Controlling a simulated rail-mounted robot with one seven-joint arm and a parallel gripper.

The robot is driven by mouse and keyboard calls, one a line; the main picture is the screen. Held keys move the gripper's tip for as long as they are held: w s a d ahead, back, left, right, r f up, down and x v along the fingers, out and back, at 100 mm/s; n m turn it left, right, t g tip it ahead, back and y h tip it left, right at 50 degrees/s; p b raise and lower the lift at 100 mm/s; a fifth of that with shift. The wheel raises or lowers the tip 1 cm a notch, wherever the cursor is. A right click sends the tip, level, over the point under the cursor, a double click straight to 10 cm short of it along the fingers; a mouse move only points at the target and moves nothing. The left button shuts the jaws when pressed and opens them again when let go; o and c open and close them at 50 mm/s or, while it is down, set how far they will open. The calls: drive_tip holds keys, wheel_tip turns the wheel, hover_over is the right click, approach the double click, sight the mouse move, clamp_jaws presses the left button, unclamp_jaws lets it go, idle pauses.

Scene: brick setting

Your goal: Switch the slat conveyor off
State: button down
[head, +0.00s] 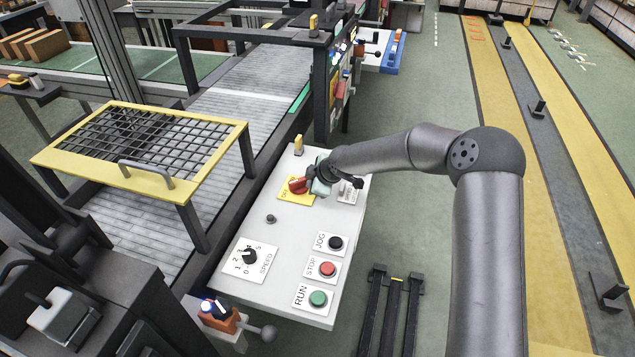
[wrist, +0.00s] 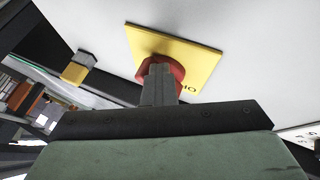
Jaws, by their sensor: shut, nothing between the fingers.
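The slat conveyor (head: 240,105) runs along the left of a white control panel (head: 296,224). At the panel's far end, a red knob (head: 299,184) sits on a yellow plate (head: 287,196). In the wrist view, the red knob (wrist: 174,71) is partly hidden behind my gripper (wrist: 160,72). My gripper (head: 309,185) is shut and empty, its tips at the knob; whether they touch it I cannot tell. Nearer on the panel are a red STOP button (head: 327,269), a green RUN button (head: 318,298), a black JOG button (head: 335,243) and a SPEED dial (head: 249,257).
Another labelled plate (head: 348,193) with a dark control lies right of my gripper, partly hidden. A yellow-framed mesh guard (head: 140,145) stands over the conveyor. A dark post frame (head: 322,95) rises behind the panel. Open green floor (head: 400,235) lies to the right.

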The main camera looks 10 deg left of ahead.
drive_tip(key=shift+w+d+r, duration=0.1)
drive_tip(key=shift+w+d, duration=0.1)
drive_tip(key=shift+w, duration=0.2)
drive_tip(key=shift+d, duration=0.1)
drive_tip(key=shift+s+d, duration=1.2)
drive_tip(key=shift+s, duration=0.25)
drive_tip(key=w+d+v, duration=0.1)
drive_tip(key=w+v, duration=0.1)
drive_tip(key=v, duration=0.7)
drive_tip(key=shift+d+r+b, duration=0.2)
drive_tip(key=shift+r+b, duration=0.1)
drive_tip(key=shift+b, duration=0.15)
drive_tip(key=shift+s, duration=0.15)
